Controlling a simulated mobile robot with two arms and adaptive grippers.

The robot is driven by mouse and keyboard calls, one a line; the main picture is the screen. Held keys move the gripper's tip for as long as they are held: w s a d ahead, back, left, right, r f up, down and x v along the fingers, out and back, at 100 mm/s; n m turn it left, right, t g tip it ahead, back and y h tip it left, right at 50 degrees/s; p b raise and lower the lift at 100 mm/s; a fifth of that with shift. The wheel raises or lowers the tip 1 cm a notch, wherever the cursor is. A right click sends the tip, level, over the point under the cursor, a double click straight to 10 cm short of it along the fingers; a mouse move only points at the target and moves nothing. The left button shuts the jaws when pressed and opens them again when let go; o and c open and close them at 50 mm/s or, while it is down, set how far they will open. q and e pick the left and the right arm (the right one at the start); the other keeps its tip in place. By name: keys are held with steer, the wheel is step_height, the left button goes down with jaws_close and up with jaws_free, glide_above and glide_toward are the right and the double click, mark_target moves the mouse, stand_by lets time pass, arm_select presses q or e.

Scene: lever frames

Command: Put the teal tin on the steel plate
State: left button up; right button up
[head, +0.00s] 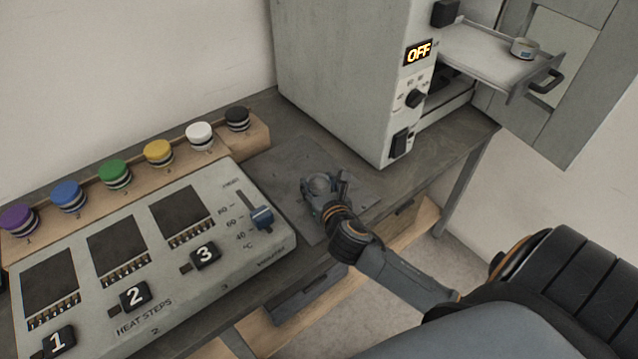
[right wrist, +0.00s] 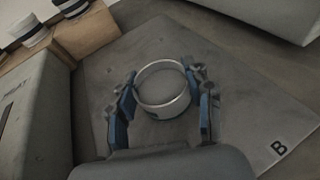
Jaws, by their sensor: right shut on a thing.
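A round tin with a bare metal rim (right wrist: 164,86) and a sliver of teal on its side is between the blue-padded fingers of my right gripper (right wrist: 163,100). In the head view my right gripper (head: 326,186) is over the grey steel plate (head: 281,163), shut on the tin, which is mostly hidden there. In the right wrist view the plate (right wrist: 235,105) lies under the tin and carries a letter B. I cannot tell whether the tin's base touches the plate. My left gripper is not in view.
The heat-step panel (head: 130,262) with several colored knobs behind it stands left of the plate. The oven door (head: 560,80) hangs open.

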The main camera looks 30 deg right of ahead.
steer(key=o, duration=1.2)
steer(key=shift+f, duration=0.1)
steer(key=v, duration=1.2)
